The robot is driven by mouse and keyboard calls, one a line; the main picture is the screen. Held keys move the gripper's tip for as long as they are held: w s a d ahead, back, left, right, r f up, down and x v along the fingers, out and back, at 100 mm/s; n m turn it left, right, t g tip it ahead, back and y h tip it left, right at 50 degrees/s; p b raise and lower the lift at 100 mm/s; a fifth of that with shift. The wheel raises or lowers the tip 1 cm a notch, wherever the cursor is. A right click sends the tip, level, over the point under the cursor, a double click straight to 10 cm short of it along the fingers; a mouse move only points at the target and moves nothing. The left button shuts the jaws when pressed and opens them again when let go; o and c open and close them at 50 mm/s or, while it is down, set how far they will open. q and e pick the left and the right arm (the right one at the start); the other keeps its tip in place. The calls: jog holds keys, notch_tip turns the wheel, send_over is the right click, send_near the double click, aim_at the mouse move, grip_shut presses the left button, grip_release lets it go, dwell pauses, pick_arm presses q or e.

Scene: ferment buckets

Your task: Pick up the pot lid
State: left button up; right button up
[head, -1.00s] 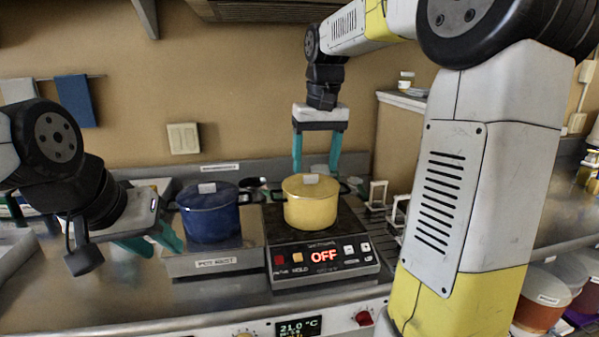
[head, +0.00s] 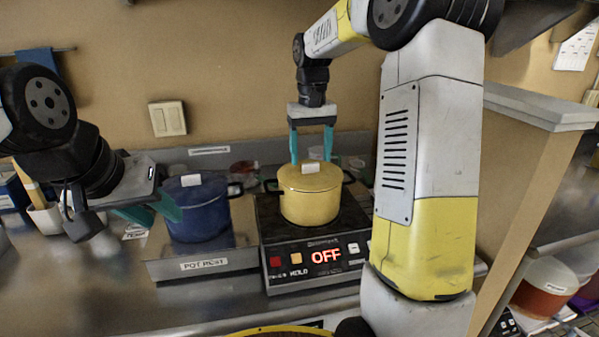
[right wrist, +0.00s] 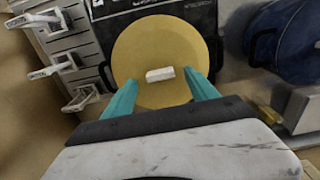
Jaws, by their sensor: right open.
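The yellow pot (head: 310,207) stands on the black hot plate, its yellow lid (head: 290,178) with a white knob (head: 310,168) on top. In the right wrist view the lid (right wrist: 150,50) is a round disc with a white bar knob (right wrist: 160,74). My right gripper (head: 310,158) is open and points down over the lid's far side. In the right wrist view its teal fingers (right wrist: 163,90) stand apart, on either side of the knob. Contact with the lid cannot be told. My left gripper (head: 152,213) is open and empty, left of the blue pot (head: 198,220).
The blue pot stands on a metal pot rest (head: 205,264), left of the hot plate (head: 318,268), whose display reads OFF. White holders (right wrist: 55,70) show left of the hot plate in the right wrist view. A wall ledge (head: 535,105) is at right.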

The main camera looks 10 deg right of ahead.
jog(key=shift+f, duration=0.9)
jog(key=shift+c, duration=0.5)
grip_shut()
jog(key=shift+r, duration=0.15)
